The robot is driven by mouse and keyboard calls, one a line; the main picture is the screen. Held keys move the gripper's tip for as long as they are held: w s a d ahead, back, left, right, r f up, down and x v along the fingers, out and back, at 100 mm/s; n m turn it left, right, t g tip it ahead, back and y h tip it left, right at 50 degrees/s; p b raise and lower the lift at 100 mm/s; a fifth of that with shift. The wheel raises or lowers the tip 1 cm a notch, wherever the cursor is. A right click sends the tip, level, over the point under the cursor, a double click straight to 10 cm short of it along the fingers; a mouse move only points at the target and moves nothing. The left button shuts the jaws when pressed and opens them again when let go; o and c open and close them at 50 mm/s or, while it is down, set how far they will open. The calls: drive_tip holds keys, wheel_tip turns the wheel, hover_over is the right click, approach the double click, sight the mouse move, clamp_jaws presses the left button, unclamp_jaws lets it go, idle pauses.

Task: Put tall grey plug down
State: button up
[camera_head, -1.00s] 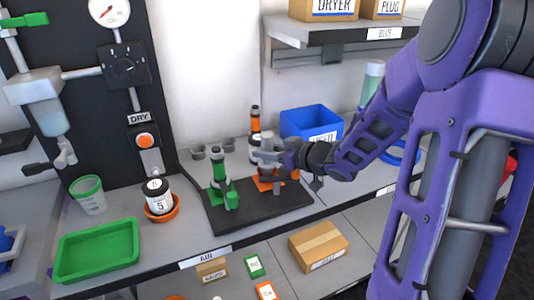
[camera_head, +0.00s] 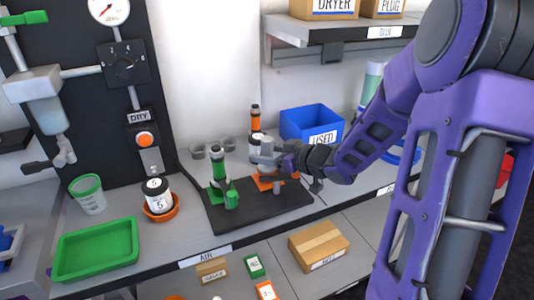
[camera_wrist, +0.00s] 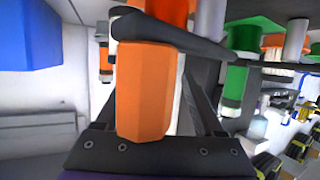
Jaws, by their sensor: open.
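My gripper (camera_head: 282,160) is above the black board (camera_head: 232,216) on the bench, beside the orange stand (camera_head: 264,183). In the wrist view my gripper (camera_wrist: 160,95) has its dark jaws apart, with an orange block (camera_wrist: 145,92) showing in front of them. I cannot tell whether they touch it. A short grey post (camera_head: 277,187) stands upright on the board just below my gripper and may be the tall grey plug. A grey cylinder also shows at the top of the wrist view (camera_wrist: 211,18); I cannot tell if it is the same piece. The gripper hides part of the orange stand.
A green stand (camera_head: 219,172) is left on the board. A cup in an orange dish (camera_head: 160,205) and a green tray (camera_head: 97,250) are left. The board's front is clear.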

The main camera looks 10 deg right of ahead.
drive_tip(key=shift+r, duration=0.1)
drive_tip(key=shift+r, duration=0.3)
drive_tip(key=p+v, duration=0.4)
drive_tip(key=v, duration=0.8)
drive_tip(key=shift+r, duration=0.2)
